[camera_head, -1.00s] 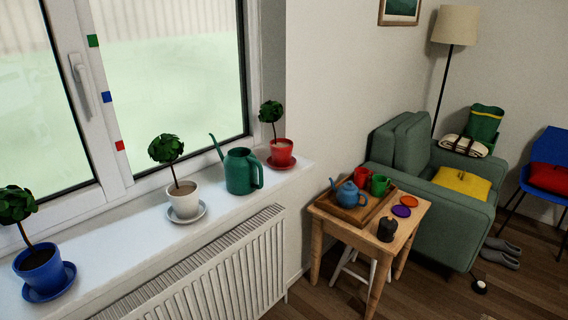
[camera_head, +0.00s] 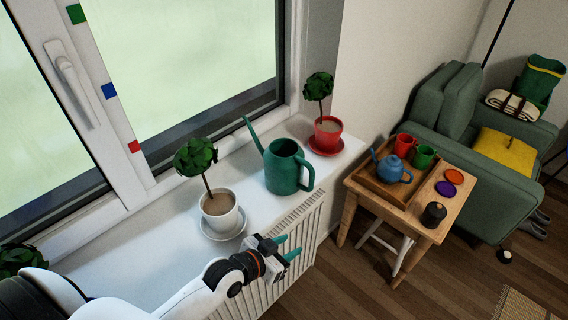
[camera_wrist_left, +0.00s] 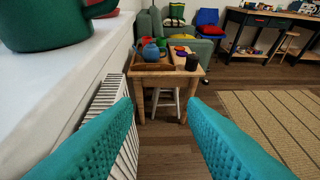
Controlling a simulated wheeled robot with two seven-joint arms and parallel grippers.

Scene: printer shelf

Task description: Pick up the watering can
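The green watering can (camera_head: 284,170) stands upright on the white windowsill, its spout to the left and its handle to the right. Its lower part shows large at the top left of the left wrist view (camera_wrist_left: 48,26). My left gripper (camera_head: 291,247) is in front of the sill's edge, over the radiator, nearer to me than the can and apart from it. In the left wrist view its two teal fingers (camera_wrist_left: 160,135) are spread with nothing between them. My right gripper is in neither view.
A white pot with a small tree (camera_head: 219,212) stands left of the can, and a red pot (camera_head: 327,134) stands behind it to the right. A radiator (camera_head: 300,235) is below the sill. A wooden side table (camera_head: 436,205) with a tray and a blue teapot (camera_head: 391,169) stands to the right.

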